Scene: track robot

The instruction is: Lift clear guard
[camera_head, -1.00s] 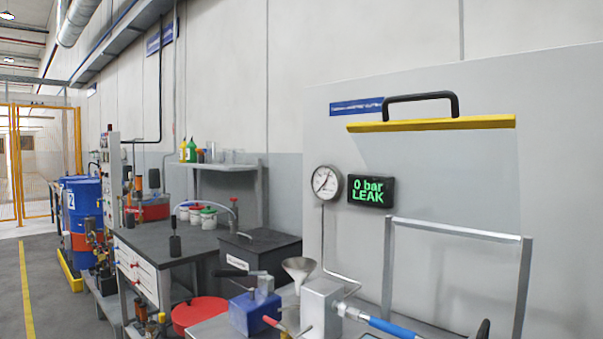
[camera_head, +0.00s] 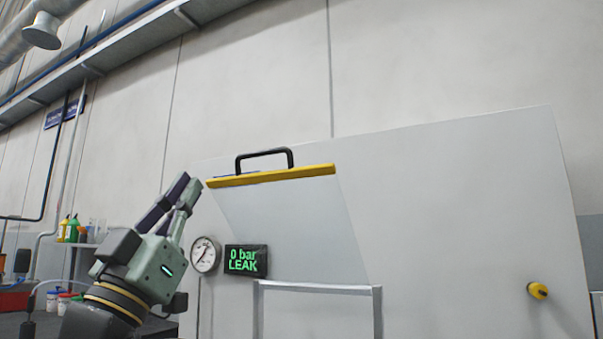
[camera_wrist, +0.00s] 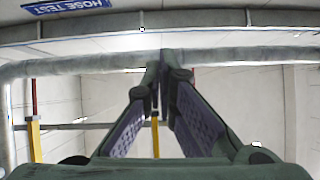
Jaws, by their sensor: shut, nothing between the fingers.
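The clear guard (camera_head: 290,225) is a see-through panel with a yellow bar (camera_head: 270,176) along its top edge and a black handle (camera_head: 264,154) on the bar. It stands tilted up in front of the grey back panel, above a grey metal frame (camera_head: 318,288). My gripper (camera_head: 185,186) is at the left of the body camera view, just left of the bar's left end. Its fingers point up and are shut with nothing between them. I cannot tell its depth from the guard. In the wrist view the fingers (camera_wrist: 160,75) meet and no guard shows.
A round gauge (camera_head: 204,253) and a display (camera_head: 246,260) reading "0 bar LEAK" are on the grey panel. A yellow knob (camera_head: 538,290) is at the far right. A shelf with bottles (camera_head: 70,230) is at the left. Open space lies above the guard.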

